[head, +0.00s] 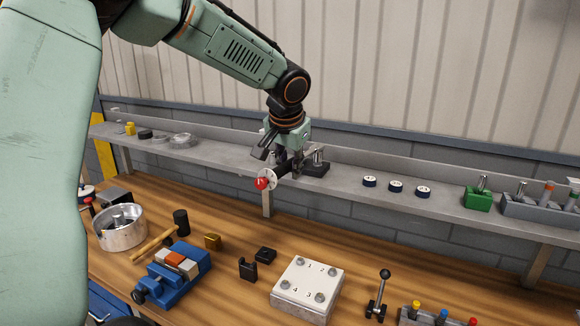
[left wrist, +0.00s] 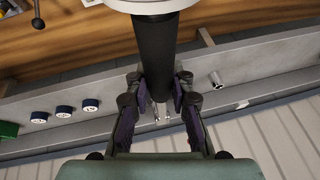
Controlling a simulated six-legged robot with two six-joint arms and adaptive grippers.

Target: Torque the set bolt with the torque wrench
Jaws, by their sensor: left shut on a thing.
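My left gripper (head: 284,163) is shut on the black handle of a tool with a pale round dial and a red end, which I take to be the torque wrench (head: 269,178). It is held in the air in front of the shelf. In the left wrist view the black handle (left wrist: 155,45) runs between the fingers (left wrist: 158,80), with the pale disc at the top edge. A white block (head: 307,290) with bolts numbered 1 to 4 sits on the bench, below and apart from the tool. I cannot tell which bolt is the set bolt. My right gripper is not in view.
The grey shelf (head: 345,187) holds a black block with a metal pin (head: 317,167), three dark round pieces (head: 396,187) and a green block (head: 478,199). On the bench are a blue vise (head: 178,272), a mallet (head: 154,242), a metal pot (head: 121,232) and an upright lever (head: 378,297).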

